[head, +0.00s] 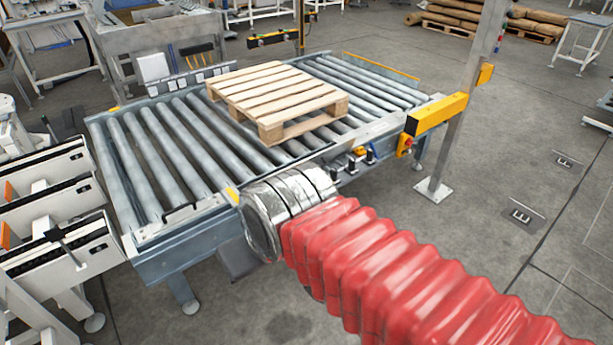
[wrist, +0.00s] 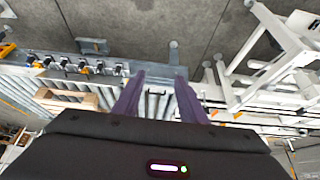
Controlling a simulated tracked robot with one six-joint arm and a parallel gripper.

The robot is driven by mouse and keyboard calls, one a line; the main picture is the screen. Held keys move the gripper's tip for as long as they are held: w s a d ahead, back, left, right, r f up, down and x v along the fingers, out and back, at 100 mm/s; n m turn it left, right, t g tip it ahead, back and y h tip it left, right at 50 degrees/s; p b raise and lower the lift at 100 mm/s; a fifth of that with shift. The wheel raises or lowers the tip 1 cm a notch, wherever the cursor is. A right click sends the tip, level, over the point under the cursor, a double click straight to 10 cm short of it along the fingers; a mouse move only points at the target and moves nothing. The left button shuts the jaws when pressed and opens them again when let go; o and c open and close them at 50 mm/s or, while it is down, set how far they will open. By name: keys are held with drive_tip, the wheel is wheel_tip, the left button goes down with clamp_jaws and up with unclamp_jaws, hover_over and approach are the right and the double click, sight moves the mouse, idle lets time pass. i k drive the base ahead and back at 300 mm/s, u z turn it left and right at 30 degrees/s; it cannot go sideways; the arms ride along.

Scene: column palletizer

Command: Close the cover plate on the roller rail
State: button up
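The roller rail (head: 205,205) is the grey near side frame of a roller conveyor, in the head view. A small plate with a dark handle (head: 180,214), apparently the cover plate, is at its left end. Whether it stands raised or flat is too small to tell. In the wrist view a dark handle (wrist: 156,92) shows between my fingers, over the rollers. My gripper (wrist: 160,76) has its two purple fingers apart, with nothing clearly held. In the head view my red-sleeved arm reaches toward the rail and the gripper itself cannot be made out.
A wooden pallet (head: 278,98) lies on the rollers. A yellow guard box (head: 437,113) on a post and a row of small sensors (head: 360,155) stand at the rail's right. White machine units (head: 55,215) are close on the left.

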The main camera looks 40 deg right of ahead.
sight(321, 158)
drive_tip(key=k, duration=0.65)
drive_tip(key=z, duration=0.4)
drive_tip(key=i, duration=1.65)
drive_tip(key=u, duration=0.4)
